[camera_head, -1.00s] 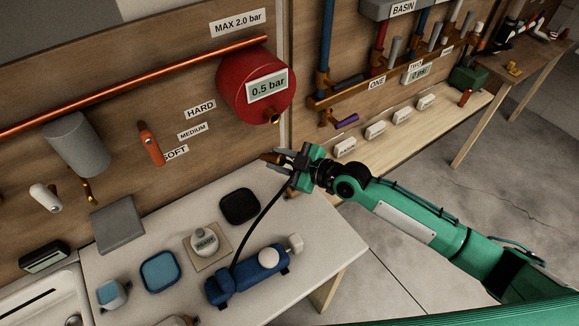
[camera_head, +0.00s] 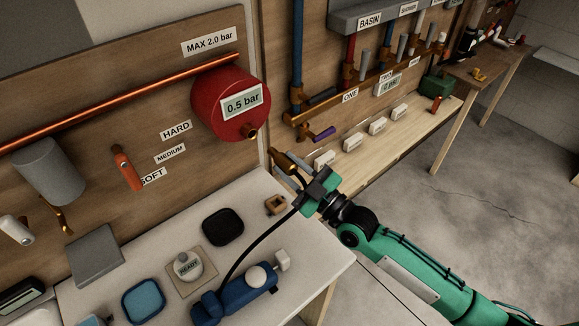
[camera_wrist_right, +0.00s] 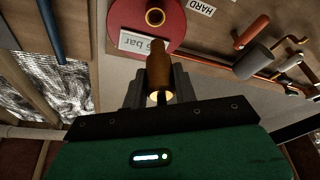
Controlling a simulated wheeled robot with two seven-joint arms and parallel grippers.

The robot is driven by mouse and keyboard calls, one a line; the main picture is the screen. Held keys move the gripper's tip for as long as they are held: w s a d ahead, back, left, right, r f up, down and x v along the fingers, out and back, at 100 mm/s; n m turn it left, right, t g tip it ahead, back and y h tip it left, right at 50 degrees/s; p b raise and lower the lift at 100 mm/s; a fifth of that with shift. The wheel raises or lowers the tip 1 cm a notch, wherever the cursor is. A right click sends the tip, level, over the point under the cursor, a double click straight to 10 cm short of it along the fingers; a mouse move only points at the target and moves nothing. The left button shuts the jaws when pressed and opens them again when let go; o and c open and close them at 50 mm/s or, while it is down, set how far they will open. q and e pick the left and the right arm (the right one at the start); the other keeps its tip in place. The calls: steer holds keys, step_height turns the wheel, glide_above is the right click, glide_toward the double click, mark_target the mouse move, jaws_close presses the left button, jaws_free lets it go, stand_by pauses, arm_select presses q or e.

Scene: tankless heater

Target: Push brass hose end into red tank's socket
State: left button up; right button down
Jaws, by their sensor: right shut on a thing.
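The red tank (camera_head: 225,95) is mounted on the wooden wall panel, with a "0.5 bar" label and a brass socket (camera_head: 250,132) at its lower front. My right gripper (camera_head: 303,180) is shut on the brass hose end (camera_head: 283,162), which points up and left toward the panel. The hose end is apart from the socket, below and right of it. A black hose (camera_head: 262,232) runs from it down to the blue pump. In the right wrist view the brass hose end (camera_wrist_right: 159,70) sits between the fingers, with the tank's socket (camera_wrist_right: 155,17) beyond it. My left gripper is not in view.
The blue pump (camera_head: 240,296), a black pad (camera_head: 223,227), a round "READY" button (camera_head: 187,266) and a small brown block (camera_head: 276,204) are on the white table. Pipes with valves (camera_head: 370,80) run along the panel at right.

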mark_target(274, 153)
steer(key=shift+w+a+b, duration=0.3)
steer(key=shift+w+a, duration=0.4)
steer(key=shift+w, duration=0.25)
steer(key=shift+w+a+b, duration=0.3)
steer(key=shift+w+a, duration=0.4)
steer(key=shift+w, duration=0.25)
steer(key=shift+w+a, duration=0.3)
steer(key=shift+w, duration=0.15)
steer(key=shift+w+a+b, duration=0.4)
steer(key=shift+w+a, duration=0.2)
steer(key=shift+w, duration=0.2)
steer(key=shift+w+a+b, duration=0.4)
steer(key=shift+w+a, duration=0.2)
steer(key=shift+w, duration=0.2)
stand_by(0.4)
steer(key=c, duration=1)
jaws_free()
